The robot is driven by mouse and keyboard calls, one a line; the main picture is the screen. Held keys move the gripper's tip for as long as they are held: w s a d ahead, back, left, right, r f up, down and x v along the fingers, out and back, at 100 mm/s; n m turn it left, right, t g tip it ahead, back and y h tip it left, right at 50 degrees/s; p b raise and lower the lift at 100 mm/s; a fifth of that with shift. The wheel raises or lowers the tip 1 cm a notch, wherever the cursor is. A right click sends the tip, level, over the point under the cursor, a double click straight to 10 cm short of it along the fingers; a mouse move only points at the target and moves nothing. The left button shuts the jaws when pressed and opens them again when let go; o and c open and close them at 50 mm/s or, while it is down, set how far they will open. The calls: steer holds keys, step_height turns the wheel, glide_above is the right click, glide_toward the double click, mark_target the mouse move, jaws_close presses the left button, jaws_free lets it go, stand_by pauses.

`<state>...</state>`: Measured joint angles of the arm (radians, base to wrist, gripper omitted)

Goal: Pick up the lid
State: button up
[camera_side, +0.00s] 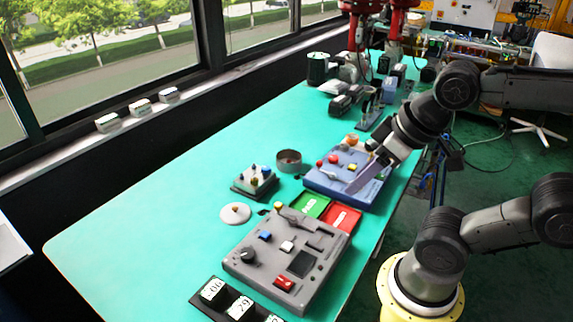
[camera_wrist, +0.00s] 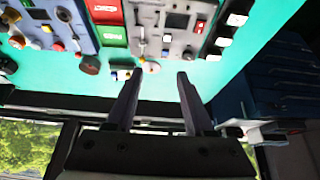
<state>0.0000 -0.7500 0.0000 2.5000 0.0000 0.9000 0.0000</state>
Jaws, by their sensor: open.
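The lid (camera_side: 235,213) is a white round disc with a small tan knob, lying flat on the green table left of the grey panel. In the wrist view, a small pale round piece (camera_wrist: 150,66) that appears to be the lid shows just beyond and between the fingertips. My gripper (camera_side: 356,183) is open and empty, over the blue panel in the side view, well to the right of the lid. Its two dark fingers (camera_wrist: 158,78) stand apart in the wrist view. A round grey-brown pot (camera_side: 288,161) stands behind the lid, also visible in the wrist view (camera_wrist: 90,66).
A grey panel (camera_side: 318,238) with knobs and switches and a blue panel (camera_side: 376,190) lie on the table (camera_side: 150,225). A small peg block (camera_side: 240,188) stands near the lid. The table's left side is clear.

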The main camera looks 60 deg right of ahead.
stand_by(0.3)
steer(key=shift+o, duration=0.5)
